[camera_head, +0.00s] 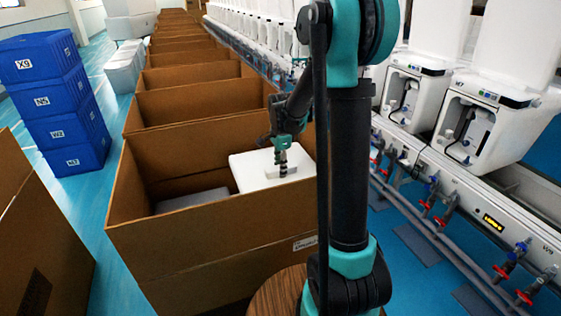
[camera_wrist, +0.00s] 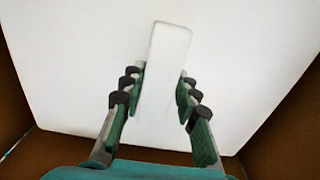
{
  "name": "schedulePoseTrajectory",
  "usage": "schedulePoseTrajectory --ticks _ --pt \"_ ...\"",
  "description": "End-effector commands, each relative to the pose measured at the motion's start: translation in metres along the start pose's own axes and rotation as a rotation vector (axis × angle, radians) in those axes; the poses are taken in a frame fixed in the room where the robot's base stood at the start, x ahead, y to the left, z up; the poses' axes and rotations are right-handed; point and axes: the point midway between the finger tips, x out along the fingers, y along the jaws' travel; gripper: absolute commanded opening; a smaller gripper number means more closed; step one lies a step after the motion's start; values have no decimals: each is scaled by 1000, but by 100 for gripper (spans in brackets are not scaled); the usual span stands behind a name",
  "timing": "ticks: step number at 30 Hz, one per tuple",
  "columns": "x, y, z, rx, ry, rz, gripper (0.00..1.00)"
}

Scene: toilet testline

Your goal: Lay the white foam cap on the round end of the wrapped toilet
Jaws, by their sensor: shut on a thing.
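The white foam cap (camera_head: 248,172) is a broad, flat white block in the right part of an open cardboard carton (camera_head: 215,235). My gripper (camera_head: 282,165) reaches down onto it from above. In the wrist view, my gripper (camera_wrist: 162,78) has one finger on each side of a raised white bar that stands on the broad face of the cap (camera_wrist: 75,70), and is shut on that bar. A flat grey surface (camera_head: 193,200) lies lower in the carton, to the left. I cannot tell whether it is part of the wrapped toilet. The toilet's round end is hidden.
More open cartons (camera_head: 205,105) run in a row behind. Blue crates (camera_head: 62,105) are stacked at the left, and another carton (camera_head: 35,235) stands at the near left. White toilets (camera_head: 478,110) on a test line with pipes and valves fill the right side.

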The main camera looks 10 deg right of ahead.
Motion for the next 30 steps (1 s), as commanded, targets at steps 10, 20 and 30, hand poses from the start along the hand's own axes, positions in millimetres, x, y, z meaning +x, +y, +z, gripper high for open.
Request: schedulePoseTrajectory --ticks 10,20,30 --pt "38 0 0 0 0 0 0" --pt "74 0 0 0 0 0 0" --pt "110 0 0 0 0 0 0"
